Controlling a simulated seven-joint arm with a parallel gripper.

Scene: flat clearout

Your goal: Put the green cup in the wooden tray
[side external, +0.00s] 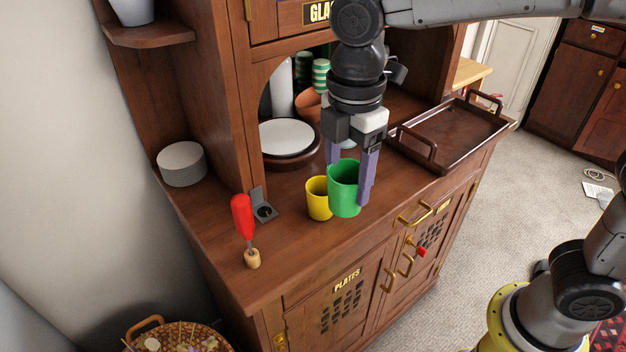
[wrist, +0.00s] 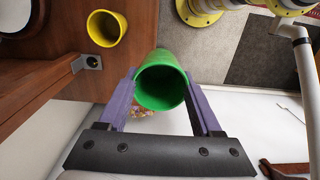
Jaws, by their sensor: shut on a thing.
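The green cup (side external: 344,190) is held between the purple fingers of my gripper (side external: 350,175), upright, over the front part of the cabinet's wooden counter. In the wrist view the green cup (wrist: 162,82) sits between both fingers (wrist: 160,92), with its open mouth facing the camera. The side view does not clearly show whether its base is clear of the counter. The wooden tray (side external: 450,130), dark with raised handles, lies on the counter to the right of my gripper. Its visible floor is empty.
A yellow cup (side external: 318,199) stands just left of the green cup; it also shows in the wrist view (wrist: 105,28). A white plate (side external: 286,137) lies behind.

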